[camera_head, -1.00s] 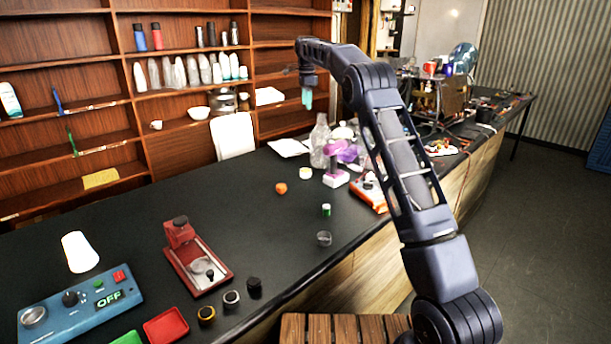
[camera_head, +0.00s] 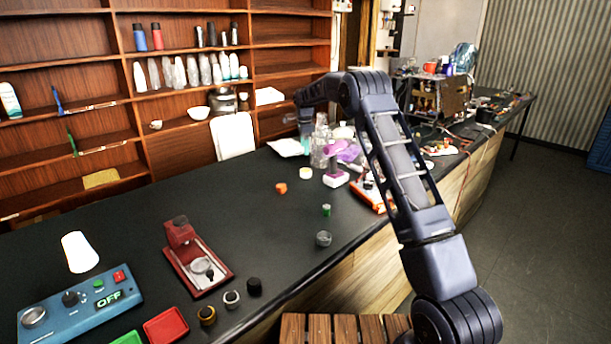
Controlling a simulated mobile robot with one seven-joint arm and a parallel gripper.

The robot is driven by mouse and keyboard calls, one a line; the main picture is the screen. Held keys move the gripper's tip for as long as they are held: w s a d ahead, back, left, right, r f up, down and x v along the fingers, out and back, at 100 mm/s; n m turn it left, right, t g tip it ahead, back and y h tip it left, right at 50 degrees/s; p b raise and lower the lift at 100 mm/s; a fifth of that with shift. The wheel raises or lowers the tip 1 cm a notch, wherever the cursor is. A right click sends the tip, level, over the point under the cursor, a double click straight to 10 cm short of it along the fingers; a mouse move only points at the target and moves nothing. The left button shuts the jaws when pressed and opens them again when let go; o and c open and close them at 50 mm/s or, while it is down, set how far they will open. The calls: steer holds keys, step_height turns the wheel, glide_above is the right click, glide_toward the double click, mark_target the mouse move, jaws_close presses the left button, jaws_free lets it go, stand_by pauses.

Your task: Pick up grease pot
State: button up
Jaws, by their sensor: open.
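No label marks the grease pot, so I cannot be sure which small item it is. A small green-topped pot (camera_head: 326,210) stands upright on the dark counter near its front edge. A small grey cup-like pot (camera_head: 323,239) stands just in front of it. An orange round piece (camera_head: 281,188) and a pale yellow-and-white one (camera_head: 305,173) lie farther back. My gripper (camera_head: 305,133) is open and points down over the back of the counter, beside the clear bottles. It is apart from all these small items. Its fingers are small and blurred.
A red stand (camera_head: 197,262) and a blue control box showing OFF (camera_head: 80,303) sit front left. The middle of the counter (camera_head: 225,195) is clear.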

glide_above(305, 171)
step_height(305, 171, down, 7)
steer(key=shift+w+r, duration=0.1)
steer(key=shift+d+f, duration=0.15)
steer(key=shift+f, duration=2.5)
steer(key=c, duration=1.1)
steer(key=shift+c, duration=0.2)
